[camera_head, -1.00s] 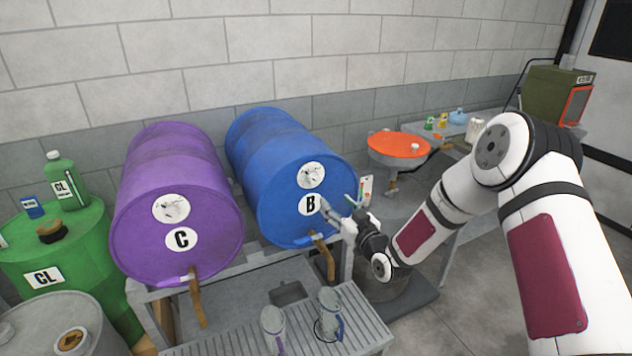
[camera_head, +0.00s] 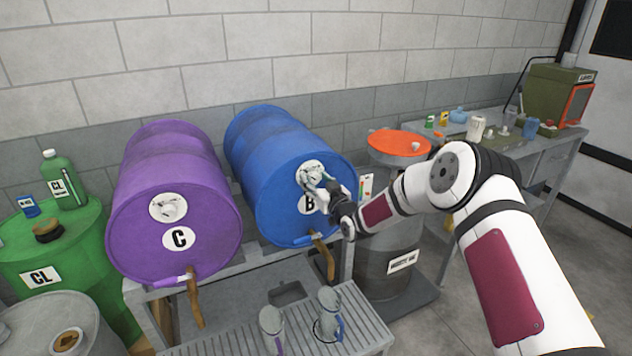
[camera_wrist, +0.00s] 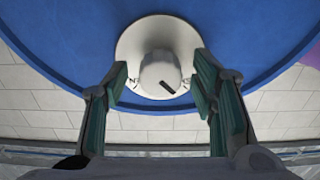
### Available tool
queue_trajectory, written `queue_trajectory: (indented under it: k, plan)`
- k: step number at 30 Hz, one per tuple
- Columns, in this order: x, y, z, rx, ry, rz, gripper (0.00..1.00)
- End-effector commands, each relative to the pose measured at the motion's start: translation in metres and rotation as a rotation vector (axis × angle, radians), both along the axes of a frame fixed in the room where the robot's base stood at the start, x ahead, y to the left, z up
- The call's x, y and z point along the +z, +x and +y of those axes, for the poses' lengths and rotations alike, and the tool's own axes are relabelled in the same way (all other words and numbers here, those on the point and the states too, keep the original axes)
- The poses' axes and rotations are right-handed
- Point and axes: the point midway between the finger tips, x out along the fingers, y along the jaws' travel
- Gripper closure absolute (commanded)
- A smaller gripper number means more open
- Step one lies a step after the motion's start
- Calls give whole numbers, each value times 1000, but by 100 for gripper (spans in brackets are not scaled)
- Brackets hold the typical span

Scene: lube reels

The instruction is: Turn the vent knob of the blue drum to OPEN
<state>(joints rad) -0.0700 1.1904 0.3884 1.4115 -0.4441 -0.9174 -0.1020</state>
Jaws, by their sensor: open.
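The blue drum (camera_head: 285,165) lies on its side on a rack, its round end facing me. Its vent knob (camera_wrist: 160,74) is a pale grey knob on a white round plate (camera_wrist: 135,42), with a dark pointer mark toward the lower right in the wrist view. Parts of letters show on the plate, but the full words are hidden. My gripper (camera_wrist: 160,90) is open, with one finger on each side of the knob and visible gaps between. In the head view my gripper (camera_head: 318,188) is at the upper part of the drum's end, partly covering the B label.
A purple drum (camera_head: 180,215) with its own knob plate lies to the left. A tap (camera_head: 315,238) sticks out below on the blue drum. Two jugs stand on the grated tray (camera_head: 250,340) below. An orange-topped drum (camera_head: 400,143) stands to the right.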

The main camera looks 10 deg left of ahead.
Motion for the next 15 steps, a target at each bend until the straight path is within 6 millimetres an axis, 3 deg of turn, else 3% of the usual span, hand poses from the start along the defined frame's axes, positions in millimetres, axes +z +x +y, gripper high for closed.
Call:
queue_trajectory:
  k: [8,15]
  plan:
    - [0,1,1,0,0,1,48]
    - [0,1,1,0,0,0,96]
